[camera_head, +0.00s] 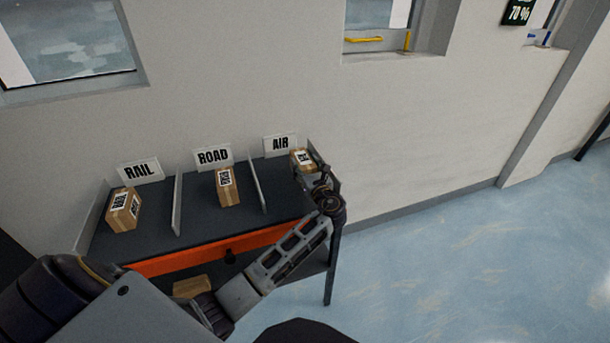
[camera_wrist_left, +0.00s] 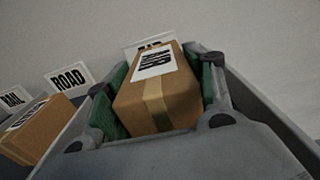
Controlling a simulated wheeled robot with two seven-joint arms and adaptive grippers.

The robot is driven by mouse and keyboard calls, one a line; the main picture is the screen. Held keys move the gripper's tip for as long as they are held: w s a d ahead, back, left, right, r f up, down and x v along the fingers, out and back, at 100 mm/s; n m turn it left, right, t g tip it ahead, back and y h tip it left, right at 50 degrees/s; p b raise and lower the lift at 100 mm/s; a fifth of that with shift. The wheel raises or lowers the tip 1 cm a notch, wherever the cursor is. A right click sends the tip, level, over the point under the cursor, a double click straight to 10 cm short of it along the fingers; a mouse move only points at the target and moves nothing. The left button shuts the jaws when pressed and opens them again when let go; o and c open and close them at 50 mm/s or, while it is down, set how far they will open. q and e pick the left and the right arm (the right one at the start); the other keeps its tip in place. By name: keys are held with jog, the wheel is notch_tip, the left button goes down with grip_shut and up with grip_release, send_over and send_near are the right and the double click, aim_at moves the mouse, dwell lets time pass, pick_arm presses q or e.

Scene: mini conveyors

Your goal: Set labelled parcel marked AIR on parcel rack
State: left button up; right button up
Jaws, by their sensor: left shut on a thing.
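The labelled parcel (camera_head: 301,160) is a small brown box with a white label, at the AIR sign (camera_head: 280,143) in the right bay of the parcel rack (camera_head: 203,246). In the left wrist view the parcel (camera_wrist_left: 160,95) has tan tape and sits between the green pads of my left gripper (camera_wrist_left: 160,100). My left gripper (camera_head: 318,175) is shut on it. The fingers hide part of the parcel in the head view. I cannot tell whether its underside touches the shelf. My right gripper is not in view.
A parcel (camera_head: 123,210) stands in the RAIL bay and another (camera_head: 228,187) in the ROAD bay. Upright dividers (camera_head: 257,186) separate the bays. A brown box (camera_head: 191,286) lies on a lower level. A wall stands behind; open floor lies to the right.

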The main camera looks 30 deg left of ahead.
pick_arm(q)
jog(key=shift+f, duration=0.4)
notch_tip(320, 180, down, 2)
jog(key=shift+f+b, duration=0.25)
jog(key=shift+b, duration=0.05)
jog(key=shift+f, duration=0.25)
jog(key=o, duration=1.2)
jog(key=shift+o, duration=0.2)
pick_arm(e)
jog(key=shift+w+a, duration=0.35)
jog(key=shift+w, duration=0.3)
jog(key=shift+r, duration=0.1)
pick_arm(q)
jog(key=shift+d, duration=0.1)
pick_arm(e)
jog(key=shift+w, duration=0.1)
